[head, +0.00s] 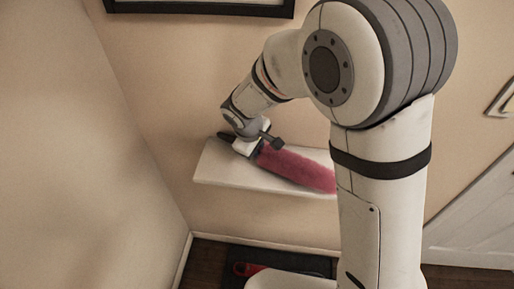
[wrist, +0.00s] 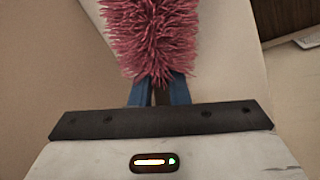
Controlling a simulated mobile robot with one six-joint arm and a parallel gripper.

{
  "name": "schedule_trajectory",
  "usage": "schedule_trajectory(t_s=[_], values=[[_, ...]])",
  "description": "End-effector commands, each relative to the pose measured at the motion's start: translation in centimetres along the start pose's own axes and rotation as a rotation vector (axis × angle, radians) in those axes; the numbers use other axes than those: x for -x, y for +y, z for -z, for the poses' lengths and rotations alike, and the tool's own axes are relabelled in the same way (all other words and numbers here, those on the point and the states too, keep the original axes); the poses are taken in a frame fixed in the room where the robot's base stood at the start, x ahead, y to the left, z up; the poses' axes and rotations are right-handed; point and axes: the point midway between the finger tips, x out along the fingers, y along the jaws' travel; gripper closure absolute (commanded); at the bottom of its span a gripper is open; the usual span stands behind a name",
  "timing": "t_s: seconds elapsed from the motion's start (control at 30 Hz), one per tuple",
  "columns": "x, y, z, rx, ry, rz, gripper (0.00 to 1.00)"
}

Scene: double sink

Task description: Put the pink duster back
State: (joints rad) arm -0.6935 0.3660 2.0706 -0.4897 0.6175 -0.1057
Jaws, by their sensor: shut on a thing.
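The pink duster (head: 295,168) has a fluffy pink head and a dark handle. In the head view it lies lengthwise over the white wall shelf (head: 212,170), its head pointing right and slightly down. My arm hides its far right end. My gripper (head: 250,146) is shut on the duster near the handle, above the left part of the shelf. I cannot tell whether the duster touches the shelf. In the wrist view, the fluffy head (wrist: 153,40) extends away from my gripper (wrist: 156,92), with the dark handle between its blue fingers.
A dark mat (head: 297,262) with a red object (head: 246,268) lies on the floor below the shelf. A wall corner is close to the shelf's left end. A dark picture frame (head: 200,6) hangs above. A white door (head: 475,225) is at the right.

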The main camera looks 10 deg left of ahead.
Motion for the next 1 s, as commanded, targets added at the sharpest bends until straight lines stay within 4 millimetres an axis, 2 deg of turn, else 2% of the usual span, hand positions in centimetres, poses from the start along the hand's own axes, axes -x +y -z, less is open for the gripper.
schedule_trajectory(t_s=[0.57,0.6,0.9,1.0], values=[[-1.1,-0.4,0.0,0.0,0.0,0.0,1.0],[-1.1,-0.3,0.0,0.0,0.0,0.0,0.83],[-1.0,-0.3,0.0,0.0,0.0,0.0,0.59],[-1.0,-0.3,0.0,0.0,0.0,0.0,0.59]])
